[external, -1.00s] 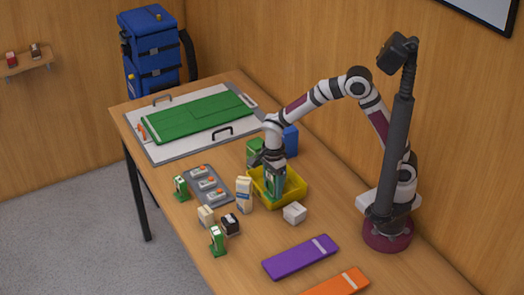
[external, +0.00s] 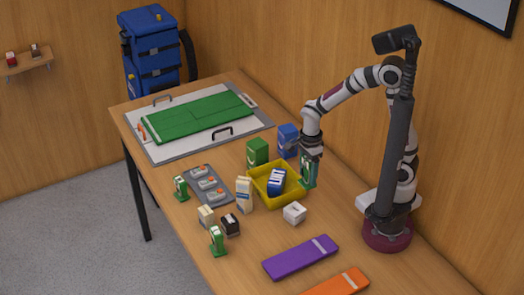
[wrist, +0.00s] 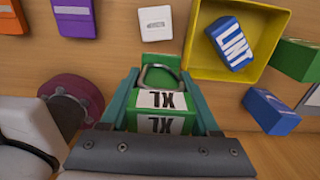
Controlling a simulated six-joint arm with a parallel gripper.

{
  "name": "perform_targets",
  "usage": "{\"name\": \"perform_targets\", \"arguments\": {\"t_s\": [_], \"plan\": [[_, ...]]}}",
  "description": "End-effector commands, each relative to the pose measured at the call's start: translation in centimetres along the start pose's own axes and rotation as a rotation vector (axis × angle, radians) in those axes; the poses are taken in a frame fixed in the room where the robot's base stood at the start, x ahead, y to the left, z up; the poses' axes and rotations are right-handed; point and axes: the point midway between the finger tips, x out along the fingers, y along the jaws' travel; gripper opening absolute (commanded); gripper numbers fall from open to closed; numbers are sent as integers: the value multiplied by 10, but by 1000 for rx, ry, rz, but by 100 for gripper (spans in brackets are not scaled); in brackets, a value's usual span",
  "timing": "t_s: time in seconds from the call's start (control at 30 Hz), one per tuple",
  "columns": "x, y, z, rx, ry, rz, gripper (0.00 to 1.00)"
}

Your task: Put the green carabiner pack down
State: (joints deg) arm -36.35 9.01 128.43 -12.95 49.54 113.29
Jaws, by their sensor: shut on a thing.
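My gripper (external: 309,160) is shut on a green carabiner pack (external: 308,178) just right of the yellow bin (external: 262,196). In the wrist view my gripper (wrist: 160,105) has its two teal fingers on either side of the pack (wrist: 160,122), which shows a white "XL" label and a metal loop. The pack looks upright and low by the table; I cannot tell if its base touches. Two similar green-and-white packs stand at the table's left side (external: 180,188) and front (external: 217,240).
The yellow bin holds a blue pack (external: 276,181). A green box (external: 257,152) and a blue box (external: 288,140) stand behind it. A white box (external: 294,212) and purple case (external: 300,257) lie in front. Bare table lies right of the bin.

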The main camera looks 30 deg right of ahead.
Motion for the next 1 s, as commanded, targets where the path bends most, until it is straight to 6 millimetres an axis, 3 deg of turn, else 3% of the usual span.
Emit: {"name": "perform_targets", "arguments": {"t_s": [0.1,0.23,0.5,0.83,0.87,1.0], "plan": [[18,8,28,-6,2,3,0],[28,12,46,-1,1,1,0],[70,13,49,1,2,2,0],[73,12,49,1,0,0,0],[74,12,49,1,0,0,64],[73,12,49,1,0,0,89]]}}
